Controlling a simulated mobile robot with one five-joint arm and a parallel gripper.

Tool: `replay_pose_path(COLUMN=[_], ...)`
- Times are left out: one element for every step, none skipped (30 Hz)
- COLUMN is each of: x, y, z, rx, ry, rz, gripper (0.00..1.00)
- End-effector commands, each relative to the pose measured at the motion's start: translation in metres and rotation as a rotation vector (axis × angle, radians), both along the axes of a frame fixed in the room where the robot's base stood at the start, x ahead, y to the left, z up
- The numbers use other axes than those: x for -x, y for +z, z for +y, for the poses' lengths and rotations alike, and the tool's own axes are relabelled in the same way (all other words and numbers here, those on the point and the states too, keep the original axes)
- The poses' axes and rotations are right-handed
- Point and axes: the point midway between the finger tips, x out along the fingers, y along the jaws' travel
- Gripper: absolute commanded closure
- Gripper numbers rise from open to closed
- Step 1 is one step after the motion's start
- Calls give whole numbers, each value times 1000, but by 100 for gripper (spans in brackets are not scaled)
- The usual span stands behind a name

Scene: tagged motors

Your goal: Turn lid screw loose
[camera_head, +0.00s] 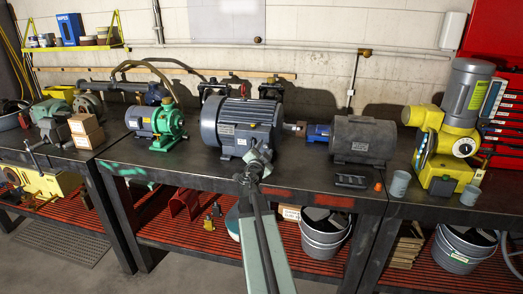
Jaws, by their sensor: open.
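A large dark grey finned motor (240,122) stands on the workbench (310,185) in the middle, its shaft pointing right. My gripper (258,155) is at the end of my arm, right in front of the lower right part of this motor, and covers some of it. It is open; I cannot tell whether it touches the motor. No lid screw can be made out at this size; it may be hidden behind my gripper. A green and grey pump motor (158,125) stands to the left. A dark cylindrical motor with a blue end (362,140) stands to the right.
A yellow and grey machine (447,130) stands at the right, with grey cups (400,183) nearby. Buckets (325,230) sit on the lower shelf. Some bench top between the motors is clear.

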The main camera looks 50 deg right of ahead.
Motion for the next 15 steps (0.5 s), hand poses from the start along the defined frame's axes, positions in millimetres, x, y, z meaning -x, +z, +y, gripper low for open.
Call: replay_pose_path(x=[0,0,-1,-1,-1,-1,-1,-1,-6,-5,-5,-5,-5,-5,-5], y=[0,0,0,0,0,0,0,0,0,0,0,0,0,0,0], z=[1,1,1,1,1,2,2,2,6,5,5,5,5,5,5], rx=[-1,0,0,0,0,-1,0,0,0,0,1,1,4,6,10], ry=[1,1,1,1,1,2,3,3,11,10,10,9,9,9,9], rz=[0,0,0,0,0,0,0,0,0,0,2,4,7,11,17], gripper=[59,67,78,87,95,100,100,100,100,100,100,100,100,100,100])
